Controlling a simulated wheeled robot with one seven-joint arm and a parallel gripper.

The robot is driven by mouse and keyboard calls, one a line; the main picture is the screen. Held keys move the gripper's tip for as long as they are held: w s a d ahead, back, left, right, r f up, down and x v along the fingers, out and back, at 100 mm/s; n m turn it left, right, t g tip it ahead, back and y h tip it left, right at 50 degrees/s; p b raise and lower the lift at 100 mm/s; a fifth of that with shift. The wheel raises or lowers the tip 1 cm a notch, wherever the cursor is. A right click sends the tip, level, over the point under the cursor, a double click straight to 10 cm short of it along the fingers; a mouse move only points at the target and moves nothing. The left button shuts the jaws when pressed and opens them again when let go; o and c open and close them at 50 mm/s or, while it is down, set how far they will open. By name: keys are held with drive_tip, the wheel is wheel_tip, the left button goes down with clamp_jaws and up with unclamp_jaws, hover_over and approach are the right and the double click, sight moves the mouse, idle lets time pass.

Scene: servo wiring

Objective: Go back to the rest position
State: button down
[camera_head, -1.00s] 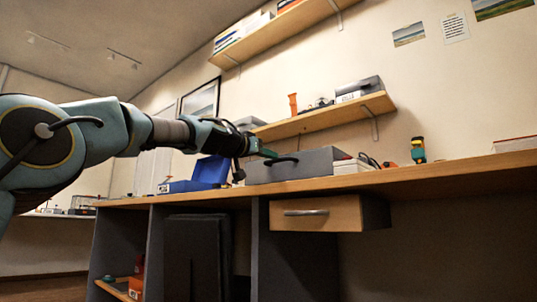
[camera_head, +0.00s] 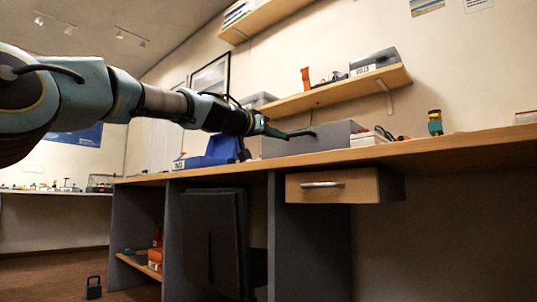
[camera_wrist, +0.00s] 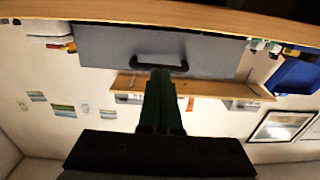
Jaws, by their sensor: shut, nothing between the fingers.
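My gripper (camera_head: 274,130) is at the end of my outstretched arm, above the desk at the left end of the grey case in the head view. In the wrist view my gripper (camera_wrist: 160,75) shows its two green fingers side by side, closed together with nothing between them. The fingertips point toward the dark handle (camera_wrist: 160,65) of the grey case (camera_wrist: 105,45). In the head view the grey case (camera_head: 335,138) lies on the desk. Whether the fingertips touch the handle cannot be told.
The desk (camera_head: 450,147) has a partly open drawer (camera_head: 335,186). A blue bin (camera_head: 212,152) stands left of the case. A wall shelf (camera_head: 335,92) with several items hangs above. A padlock-shaped object (camera_head: 94,290) is on the floor.

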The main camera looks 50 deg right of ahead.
drive_tip(key=shift+a+f+b, duration=0.65)
drive_tip(key=shift+a+f, duration=0.2)
drive_tip(key=shift+f, duration=0.25)
drive_tip(key=shift+a+f+b, duration=0.65)
drive_tip(key=shift+a+f, duration=0.2)
drive_tip(key=shift+f, duration=0.25)
drive_tip(key=shift+w, duration=0.1)
